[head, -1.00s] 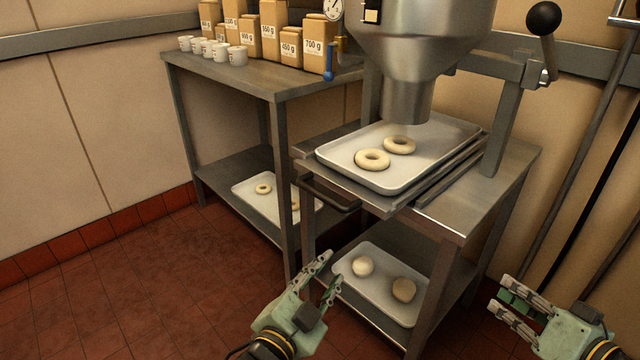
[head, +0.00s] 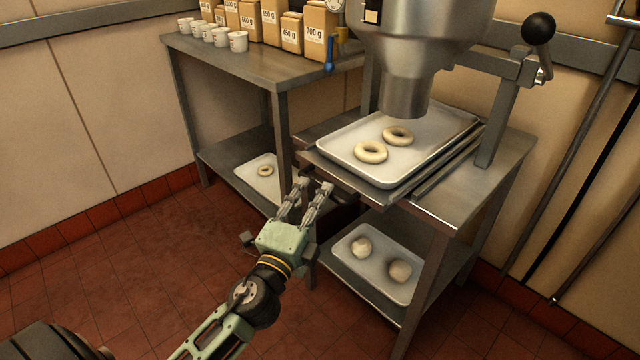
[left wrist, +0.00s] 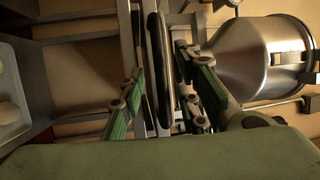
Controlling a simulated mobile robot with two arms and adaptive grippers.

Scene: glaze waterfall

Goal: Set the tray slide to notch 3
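The tray slide (head: 376,196) sits under a metal tray (head: 432,150) on the right-hand steel table, below the hopper. Its dark bar handle (left wrist: 159,75) shows in the left wrist view between my left gripper's fingers, with gaps on both sides. In the head view my left gripper (head: 313,186) is at the front of the slide, fingers apart, and covers part of the handle. The notches cannot be made out. My right gripper is out of view.
Two dough rings (head: 371,151) lie on the tray under the hopper (head: 415,45). A lower tray (head: 375,276) holds two dough balls. A side table (head: 255,70) carries cups and weight-labelled boxes. A ball-ended lever (head: 538,29) stands at the right.

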